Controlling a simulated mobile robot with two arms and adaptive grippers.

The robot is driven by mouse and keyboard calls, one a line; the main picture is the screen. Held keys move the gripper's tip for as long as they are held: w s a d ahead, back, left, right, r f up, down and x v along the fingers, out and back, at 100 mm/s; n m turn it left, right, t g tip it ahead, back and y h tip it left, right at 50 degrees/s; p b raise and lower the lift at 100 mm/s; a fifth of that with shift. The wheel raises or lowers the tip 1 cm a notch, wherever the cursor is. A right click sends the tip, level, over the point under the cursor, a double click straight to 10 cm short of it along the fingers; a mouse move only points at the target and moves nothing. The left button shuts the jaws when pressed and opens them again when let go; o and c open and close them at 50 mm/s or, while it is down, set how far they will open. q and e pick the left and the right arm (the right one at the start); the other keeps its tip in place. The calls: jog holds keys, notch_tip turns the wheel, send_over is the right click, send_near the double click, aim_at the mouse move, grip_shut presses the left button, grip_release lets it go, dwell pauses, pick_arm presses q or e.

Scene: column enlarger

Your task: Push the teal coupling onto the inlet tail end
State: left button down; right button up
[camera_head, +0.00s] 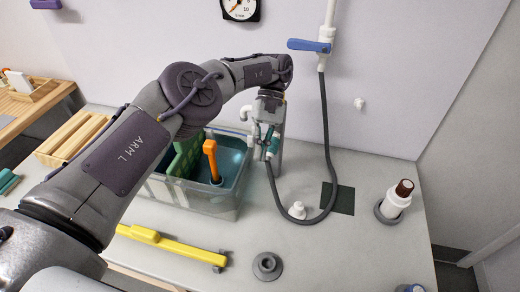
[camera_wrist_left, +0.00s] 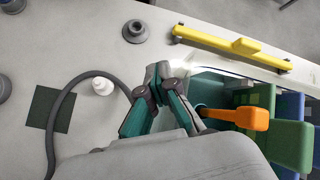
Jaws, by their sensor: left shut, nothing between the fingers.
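My left gripper (camera_head: 268,154) is shut and empty in the head view, above the bench beside the right end of the clear tub. The wrist view shows its teal-and-dark fingers (camera_wrist_left: 158,74) with the tips together. A dark grey hose (camera_head: 328,140) hangs from a blue-handled valve (camera_head: 310,46), loops on the bench and rises behind my gripper. It also shows in the wrist view (camera_wrist_left: 66,100), where its upper end is hidden by the fingers. White fittings (camera_head: 246,112) show beside my wrist. I cannot pick out the teal coupling or the inlet tail end for sure.
The clear tub (camera_head: 222,205) holds green racks and an orange-handled tool (camera_head: 211,160). A yellow bar (camera_head: 170,243), a grey cone (camera_head: 267,266), a small white knob (camera_head: 297,210), a dark mat (camera_head: 338,198) and a white bottle (camera_head: 396,198) are on the bench.

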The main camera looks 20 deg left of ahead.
pick_arm(q)
jog(key=c, duration=1.9)
grip_release()
jog(key=o, duration=1.5)
jog(key=shift+f, duration=0.1)
jog(key=shift+b, duration=0.6)
jog(key=o, duration=0.4)
